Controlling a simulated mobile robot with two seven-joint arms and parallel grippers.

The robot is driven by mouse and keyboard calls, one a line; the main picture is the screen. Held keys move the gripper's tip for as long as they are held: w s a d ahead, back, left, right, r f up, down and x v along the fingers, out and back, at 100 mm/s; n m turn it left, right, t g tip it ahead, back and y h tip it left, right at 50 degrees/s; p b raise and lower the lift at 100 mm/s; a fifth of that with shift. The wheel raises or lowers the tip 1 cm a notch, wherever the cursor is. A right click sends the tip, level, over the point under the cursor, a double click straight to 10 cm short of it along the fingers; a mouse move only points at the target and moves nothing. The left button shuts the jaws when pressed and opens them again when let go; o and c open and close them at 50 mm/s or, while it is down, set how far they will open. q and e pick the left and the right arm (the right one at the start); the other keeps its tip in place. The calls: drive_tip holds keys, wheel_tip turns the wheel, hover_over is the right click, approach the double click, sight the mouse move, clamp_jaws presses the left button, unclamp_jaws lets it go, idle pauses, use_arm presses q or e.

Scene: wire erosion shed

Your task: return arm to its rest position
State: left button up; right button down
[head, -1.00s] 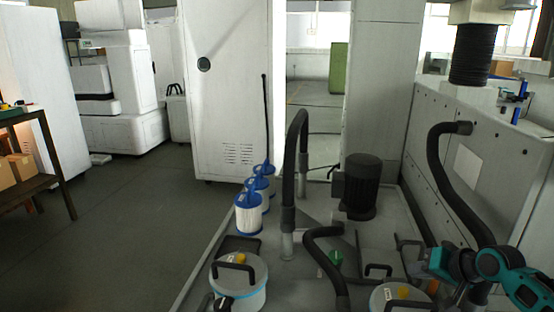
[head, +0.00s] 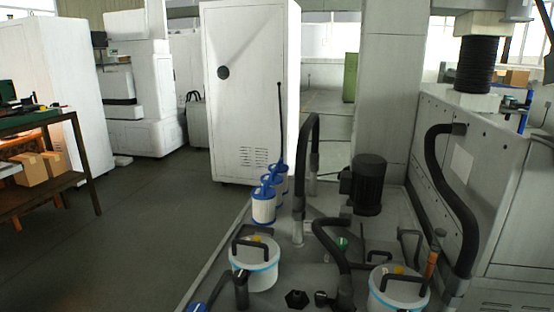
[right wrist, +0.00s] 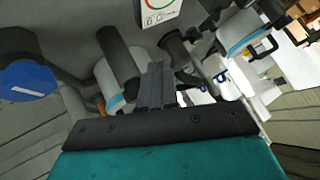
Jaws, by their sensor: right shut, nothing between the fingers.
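My right gripper (right wrist: 155,82) shows in the right wrist view, its dark fingers together and empty, pointing away from the teal wrist body. Behind the fingers are a dark hose and part of a white canister with a light blue band (right wrist: 106,80); I cannot tell how far off they are. In the head view neither gripper shows.
In the head view, white lidded canisters (head: 254,279) (head: 401,297), hoses (head: 463,205) and a black motor (head: 368,184) crowd the machine top. Filter cartridges (head: 264,205) stand at its left edge. A white cabinet (head: 246,120) stands behind. The floor (head: 150,220) at left is clear.

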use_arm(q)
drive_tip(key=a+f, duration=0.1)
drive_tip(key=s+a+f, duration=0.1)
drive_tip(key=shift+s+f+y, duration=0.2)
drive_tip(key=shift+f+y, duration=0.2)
use_arm(e)
drive_tip(key=s+a+f+n, duration=0.1)
drive_tip(key=s+a, duration=0.2)
drive_tip(key=s, duration=0.3)
drive_tip(key=s+a+f+n+t+h, duration=0.1)
drive_tip(key=s+a+f, duration=0.1)
drive_tip(key=s, duration=0.4)
drive_tip(key=s+a+f+n, duration=0.1)
drive_tip(key=s+a+n, duration=0.1)
drive_tip(key=s+a, duration=0.2)
drive_tip(key=s, duration=0.2)
drive_tip(key=shift+s+a+f+t+h, duration=0.3)
drive_tip(key=shift+a+f+t, duration=0.05)
drive_tip(key=shift+t, duration=0.05)
